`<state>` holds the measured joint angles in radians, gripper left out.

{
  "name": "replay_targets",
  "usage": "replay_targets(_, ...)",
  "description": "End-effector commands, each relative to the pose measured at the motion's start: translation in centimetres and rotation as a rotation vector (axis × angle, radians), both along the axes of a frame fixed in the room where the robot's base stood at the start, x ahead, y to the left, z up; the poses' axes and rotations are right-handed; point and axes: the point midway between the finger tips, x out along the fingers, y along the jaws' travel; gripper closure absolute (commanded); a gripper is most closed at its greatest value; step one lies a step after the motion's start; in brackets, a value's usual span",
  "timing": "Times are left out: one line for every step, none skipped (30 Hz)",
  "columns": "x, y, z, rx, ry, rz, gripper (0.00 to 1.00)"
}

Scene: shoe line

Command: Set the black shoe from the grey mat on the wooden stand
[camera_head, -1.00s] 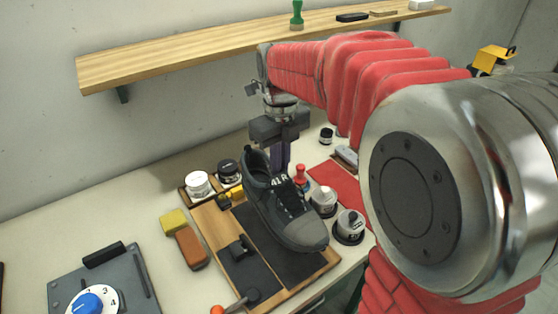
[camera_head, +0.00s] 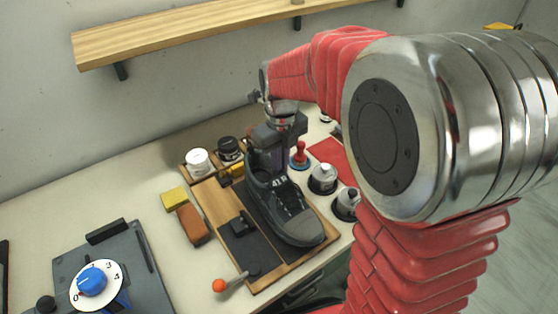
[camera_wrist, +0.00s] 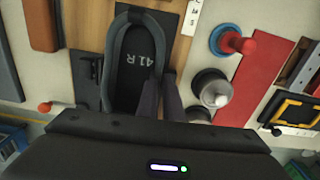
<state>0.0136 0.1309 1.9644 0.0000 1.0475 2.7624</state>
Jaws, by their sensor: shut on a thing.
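The black shoe (camera_head: 285,208), marked 41 R, is upright over the right side of the wooden stand (camera_head: 207,200), with its toe toward the front right. I cannot tell whether its sole touches the dark pad below. My gripper (camera_head: 268,163) is shut on the shoe's upper at the heel end. In the wrist view, my gripper's fingers (camera_wrist: 161,78) pinch the right edge of the shoe's opening, and the shoe's insole (camera_wrist: 134,65) shows its lettering.
A small black block (camera_head: 240,224) sits left of the shoe, and an orange-knobbed lever (camera_head: 219,286) is at the front. Jars (camera_head: 197,162) stand behind, and a silver-topped bottle (camera_head: 322,178) and red-handled tool (camera_head: 299,153) to the right. A shelf (camera_head: 200,32) hangs above.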

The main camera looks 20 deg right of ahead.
Motion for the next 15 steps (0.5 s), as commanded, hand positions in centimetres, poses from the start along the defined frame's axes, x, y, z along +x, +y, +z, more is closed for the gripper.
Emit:
replay_targets(-0.02,-0.01,-0.30,0.000,0.000,0.000,1.00)
replay_targets(0.00,-0.01,-0.45,0.000,0.000,0.000,1.00)
replay_targets(0.02,-0.02,-0.62,0.000,-0.001,0.000,1.00)
replay_targets(0.02,-0.01,-0.72,0.000,-0.001,0.000,1.00)
replay_targets(0.02,-0.01,-0.80,0.000,-0.001,0.000,1.00)
replay_targets(0.02,-0.01,-0.88,-0.001,-0.001,0.000,1.00)
replay_targets(0.03,-0.02,-0.93,-0.001,-0.001,0.000,1.00)
replay_targets(0.03,-0.02,-0.95,0.000,-0.002,-0.001,1.00)
replay_targets(0.03,-0.02,-0.98,0.000,-0.002,-0.001,1.00)
replay_targets(0.03,-0.02,-0.98,0.000,-0.002,-0.001,1.00)
replay_targets(0.03,-0.02,-0.98,0.000,-0.002,-0.001,1.00)
replay_targets(0.03,-0.02,-0.98,0.000,-0.002,-0.001,1.00)
replay_targets(0.03,-0.02,-0.98,0.000,-0.002,-0.001,1.00)
replay_targets(0.03,-0.02,-0.98,0.000,-0.002,-0.001,1.00)
replay_targets(0.03,-0.02,-0.98,0.000,-0.002,-0.001,1.00)
